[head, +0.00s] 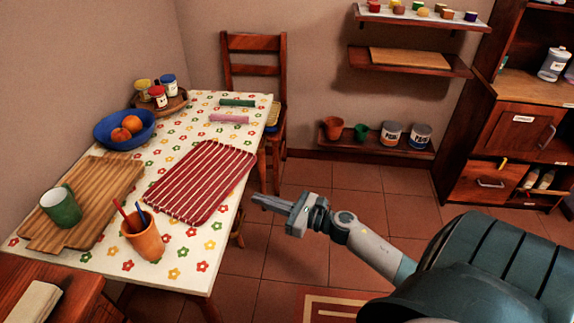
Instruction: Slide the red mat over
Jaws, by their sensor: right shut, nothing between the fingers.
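The red mat (205,178) has white stripes and lies flat on the table with the flowered cloth (180,258). Its right edge is close to the table's right edge. My right gripper (256,198) is shut and empty, to the right of the mat's lower right side, with its fingers pointing left. It appears apart from the mat, by the table's right edge; its exact height is hard to tell. My left gripper is not in view.
A wooden board (105,185) with a green mug (62,207) lies left of the mat. An orange cup (145,240) holding utensils stands in front. A blue fruit bowl (112,128), a jar tray (177,105) and green (238,102) and pink (229,118) items are behind. A chair (255,60) stands beyond.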

